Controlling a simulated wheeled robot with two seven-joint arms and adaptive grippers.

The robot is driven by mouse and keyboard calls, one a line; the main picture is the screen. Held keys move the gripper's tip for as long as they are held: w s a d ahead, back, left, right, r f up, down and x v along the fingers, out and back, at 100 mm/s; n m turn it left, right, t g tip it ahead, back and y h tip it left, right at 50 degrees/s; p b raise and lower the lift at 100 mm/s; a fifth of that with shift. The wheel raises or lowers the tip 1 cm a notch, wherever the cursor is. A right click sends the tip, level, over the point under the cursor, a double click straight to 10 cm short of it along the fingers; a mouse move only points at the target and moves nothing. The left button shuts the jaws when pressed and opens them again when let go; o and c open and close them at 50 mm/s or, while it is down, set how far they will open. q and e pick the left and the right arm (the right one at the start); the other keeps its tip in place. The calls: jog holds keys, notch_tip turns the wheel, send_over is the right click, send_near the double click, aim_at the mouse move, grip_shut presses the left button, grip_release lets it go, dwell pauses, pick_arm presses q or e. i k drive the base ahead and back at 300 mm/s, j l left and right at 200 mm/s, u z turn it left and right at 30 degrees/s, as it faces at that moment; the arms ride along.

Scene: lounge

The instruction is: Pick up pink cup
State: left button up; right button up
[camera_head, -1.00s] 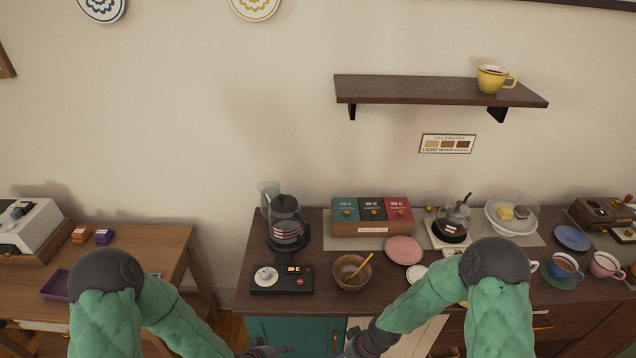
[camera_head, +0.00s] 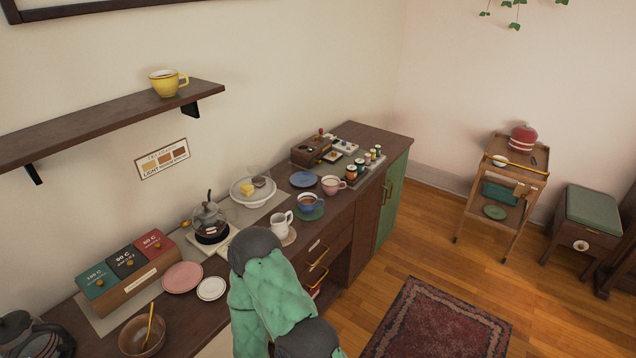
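One of my green-sleeved arms rises at the bottom middle, left of and nearer than the pink cup, and nothing touches the cup. Neither of my grippers shows in this view.
A blue plate (camera_head: 303,179) lies behind the cups. A white pitcher (camera_head: 282,223) stands to their left. Small jars (camera_head: 357,168) and a wooden grinder box (camera_head: 311,150) stand to the right and behind. Open floor (camera_head: 415,240) lies right of the counter.

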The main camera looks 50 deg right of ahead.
aim_at(331, 184)
jog(key=z, duration=1.85)
jog(key=u, duration=0.4)
